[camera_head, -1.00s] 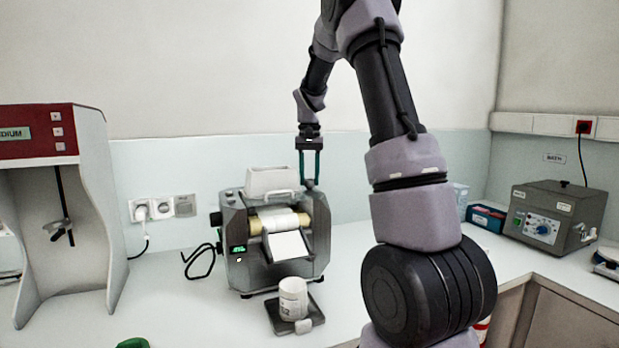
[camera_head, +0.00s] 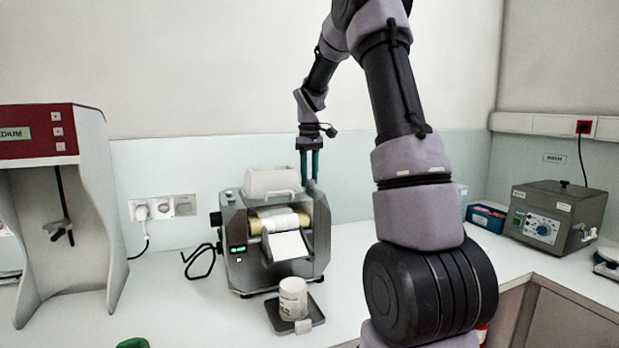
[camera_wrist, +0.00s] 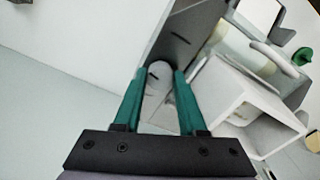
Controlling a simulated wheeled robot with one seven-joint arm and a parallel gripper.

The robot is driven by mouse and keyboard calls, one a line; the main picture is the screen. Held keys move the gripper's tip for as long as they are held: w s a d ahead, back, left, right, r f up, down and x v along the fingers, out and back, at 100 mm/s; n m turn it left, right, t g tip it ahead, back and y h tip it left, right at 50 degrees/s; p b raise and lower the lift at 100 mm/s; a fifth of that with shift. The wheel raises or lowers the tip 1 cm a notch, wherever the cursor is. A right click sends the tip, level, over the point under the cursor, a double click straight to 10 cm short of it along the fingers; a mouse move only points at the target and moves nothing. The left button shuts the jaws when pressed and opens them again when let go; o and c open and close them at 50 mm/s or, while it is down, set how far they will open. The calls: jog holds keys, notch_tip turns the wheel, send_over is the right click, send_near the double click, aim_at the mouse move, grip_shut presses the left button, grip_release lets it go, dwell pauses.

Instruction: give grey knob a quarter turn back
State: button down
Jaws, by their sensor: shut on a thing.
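The grey mill (camera_head: 236,225) stands on the white bench, with a white hopper (camera_head: 272,181) on top and pale rollers at the front. The small grey knob (camera_head: 311,185) sits on top of its right side. In the wrist view the knob (camera_wrist: 160,70) is round, with a dark mark, and lies between the fingertips. My gripper (camera_head: 310,180) points straight down from above, its green fingers shut on the knob. It also shows in the wrist view (camera_wrist: 160,75). The fingers partly hide the knob's sides.
A white jar (camera_head: 293,296) stands on a dark square plate (camera_head: 283,324) in front of the mill. A red-topped machine (camera_head: 85,200) is at left, and a grey box with a dial (camera_head: 556,215) at right. My arm hides the bench's middle right.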

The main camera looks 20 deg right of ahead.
aim_at(309, 179)
jog(key=shift+n, duration=0.9)
jog(key=shift+c, duration=2.3)
grip_release()
notch_tip(309, 179, up, 11)
jog(key=shift+s, duration=0.1)
